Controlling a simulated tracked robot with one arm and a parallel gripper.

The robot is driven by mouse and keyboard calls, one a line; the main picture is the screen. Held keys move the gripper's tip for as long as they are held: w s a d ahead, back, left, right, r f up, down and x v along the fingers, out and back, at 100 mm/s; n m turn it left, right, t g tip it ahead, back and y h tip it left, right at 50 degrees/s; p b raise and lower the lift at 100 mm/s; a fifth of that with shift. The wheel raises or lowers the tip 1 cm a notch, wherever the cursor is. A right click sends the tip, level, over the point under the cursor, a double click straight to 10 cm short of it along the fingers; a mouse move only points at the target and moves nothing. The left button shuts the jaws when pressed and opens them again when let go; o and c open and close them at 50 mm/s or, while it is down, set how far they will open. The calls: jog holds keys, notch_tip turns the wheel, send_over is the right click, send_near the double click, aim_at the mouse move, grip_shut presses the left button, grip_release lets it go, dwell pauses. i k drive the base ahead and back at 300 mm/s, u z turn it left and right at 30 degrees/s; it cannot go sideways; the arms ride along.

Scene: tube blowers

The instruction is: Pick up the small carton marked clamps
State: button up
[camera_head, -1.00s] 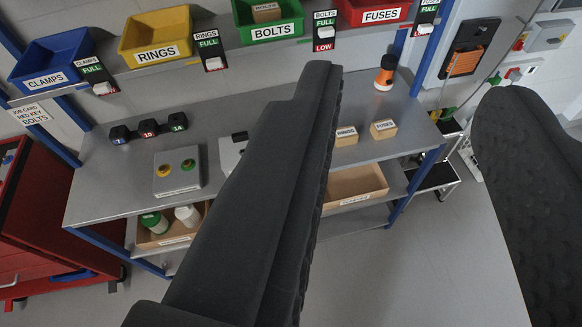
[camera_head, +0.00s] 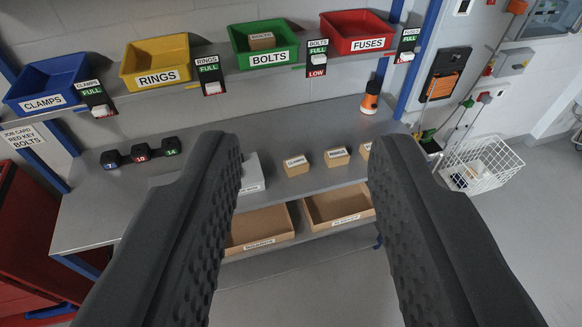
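The small carton marked CLAMPS (camera_head: 296,166) is a light brown box standing on the grey bench top. It is the leftmost of a row of three small cartons, with the carton marked RINGS (camera_head: 337,157) to its right. My gripper (camera_head: 305,155) is open, its two dark textured fingers wide apart. In the picture the clamps carton lies between the fingers, well beyond them and untouched. Nothing is held.
A third carton (camera_head: 365,150) is partly hidden by the right finger. Blue (camera_head: 47,82), yellow (camera_head: 156,62), green (camera_head: 263,46) and red (camera_head: 357,33) bins stand on the shelf above. An orange-topped bottle (camera_head: 371,97) stands behind the cartons. A white wire basket (camera_head: 482,165) is at right.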

aim_at(298, 165)
jog(key=u, duration=0.05)
jog(key=i, duration=1)
jog(key=z, duration=0.05)
